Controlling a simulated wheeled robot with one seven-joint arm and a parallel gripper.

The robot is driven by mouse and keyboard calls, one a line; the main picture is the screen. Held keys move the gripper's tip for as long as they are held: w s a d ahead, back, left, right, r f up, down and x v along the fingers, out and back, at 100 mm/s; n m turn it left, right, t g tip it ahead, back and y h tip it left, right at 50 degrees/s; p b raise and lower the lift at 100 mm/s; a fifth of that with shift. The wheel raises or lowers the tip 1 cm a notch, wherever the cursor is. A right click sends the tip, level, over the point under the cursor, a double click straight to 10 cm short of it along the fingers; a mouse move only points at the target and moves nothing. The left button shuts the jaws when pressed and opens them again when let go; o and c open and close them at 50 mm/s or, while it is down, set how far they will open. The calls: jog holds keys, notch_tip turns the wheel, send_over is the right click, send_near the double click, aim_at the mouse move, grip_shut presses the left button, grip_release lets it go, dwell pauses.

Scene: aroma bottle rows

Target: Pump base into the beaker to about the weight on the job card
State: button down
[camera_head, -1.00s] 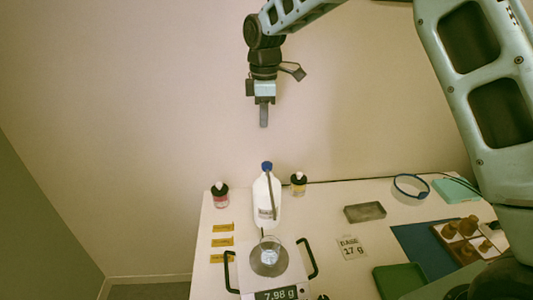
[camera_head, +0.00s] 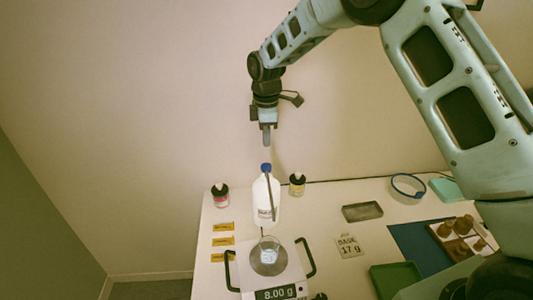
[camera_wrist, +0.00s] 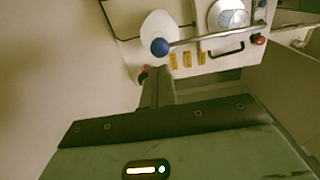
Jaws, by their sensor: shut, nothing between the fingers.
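The white base jug (camera_head: 262,200) stands upright behind the scale, with a blue pump head (camera_head: 266,168) on top and a long thin spout reaching forward. The glass beaker (camera_head: 268,254) stands on the round pan of the scale (camera_head: 276,293), with a little clear liquid in it. The scale reads 8.00 g. The job card (camera_head: 348,246) says BASE 17 g. My gripper (camera_head: 267,140) is shut and empty, pointing down just above the pump head and apart from it. The wrist view also shows the pump head (camera_wrist: 160,47) and the beaker (camera_wrist: 232,14).
Two small dark-capped bottles, one pink (camera_head: 220,196) and one yellow (camera_head: 297,184), flank the jug. Yellow labels (camera_head: 223,241) lie left of the scale. A grey tray (camera_head: 362,211), a blue ring (camera_head: 408,186), a green tray (camera_head: 394,279) and a rack of brown bottles (camera_head: 464,235) are at right.

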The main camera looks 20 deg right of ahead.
aim_at(267, 165)
notch_tip(267, 165, down, 7)
jog(key=p, duration=0.3)
jog(key=shift+f, duration=0.2)
jog(key=shift+f, duration=0.1)
jog(key=shift+s+f+b, duration=0.1)
jog(key=shift+f+b, duration=0.8)
jog(key=shift+b, duration=0.1)
notch_tip(267, 165, up, 5)
jog(key=p, duration=0.2)
jog(key=shift+f+p, duration=0.15)
jog(key=shift+p, duration=0.25)
notch_tip(267, 165, up, 10)
jog(key=b, duration=0.4)
jog(key=shift+f, duration=0.15)
